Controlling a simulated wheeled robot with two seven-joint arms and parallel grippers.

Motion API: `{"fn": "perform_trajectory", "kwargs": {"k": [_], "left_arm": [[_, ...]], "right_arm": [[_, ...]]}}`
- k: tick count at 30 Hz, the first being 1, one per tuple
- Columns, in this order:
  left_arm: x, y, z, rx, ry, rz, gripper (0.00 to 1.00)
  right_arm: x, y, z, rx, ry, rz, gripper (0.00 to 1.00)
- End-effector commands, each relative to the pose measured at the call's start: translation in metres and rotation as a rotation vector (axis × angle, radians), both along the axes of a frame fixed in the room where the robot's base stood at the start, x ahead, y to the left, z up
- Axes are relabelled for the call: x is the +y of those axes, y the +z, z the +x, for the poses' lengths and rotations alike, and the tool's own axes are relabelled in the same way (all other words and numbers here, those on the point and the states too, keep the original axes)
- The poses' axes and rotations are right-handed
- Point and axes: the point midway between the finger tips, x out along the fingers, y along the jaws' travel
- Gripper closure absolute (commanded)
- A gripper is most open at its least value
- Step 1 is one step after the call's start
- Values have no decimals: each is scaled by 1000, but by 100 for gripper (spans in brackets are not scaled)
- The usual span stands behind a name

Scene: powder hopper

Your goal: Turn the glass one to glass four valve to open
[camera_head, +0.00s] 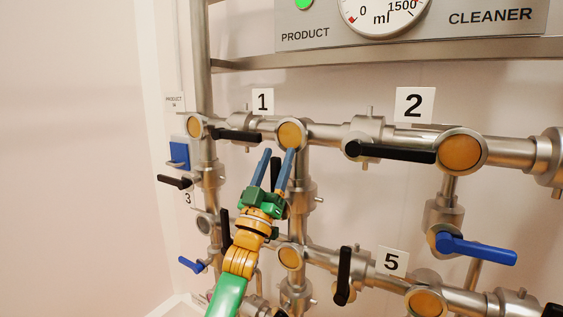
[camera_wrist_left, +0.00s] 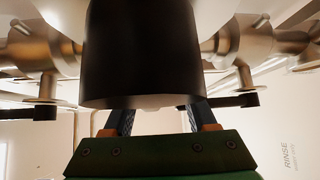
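A black valve handle (camera_head: 275,174) stands upright on the vertical pipe (camera_head: 300,181) between an upper orange sight glass (camera_head: 290,135) and a lower one (camera_head: 290,258). No label 4 is readable; my arm covers part of that area. My left gripper (camera_head: 278,153) is open, its two blue fingers apart on either side of this handle. In the left wrist view a large black handle (camera_wrist_left: 140,50) fills the middle and overlaps both dark fingers (camera_wrist_left: 161,118). I cannot tell whether they touch it. My right gripper is not in view.
Label 1 (camera_head: 263,102) is above a sideways black handle (camera_head: 237,135); label 2 (camera_head: 414,104) is above another (camera_head: 395,152). Blue handles (camera_head: 475,248) and label 5 (camera_head: 390,262) are lower. Pipes surround my gripper.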

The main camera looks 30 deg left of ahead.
Motion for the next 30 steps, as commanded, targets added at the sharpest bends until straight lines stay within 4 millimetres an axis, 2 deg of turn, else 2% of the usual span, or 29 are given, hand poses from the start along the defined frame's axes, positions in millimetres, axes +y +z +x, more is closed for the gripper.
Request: {"fn": "perform_trajectory", "kwargs": {"k": [24, 26, 30], "left_arm": [[-2, -5, 1, 8, -2, 4, 43], [-2, -10, -2, 8, -2, 4, 43], [-4, -34, -22, 8, -2, 5, 43]], "right_arm": [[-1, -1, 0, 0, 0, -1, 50], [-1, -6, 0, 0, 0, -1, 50], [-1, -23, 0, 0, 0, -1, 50]]}}
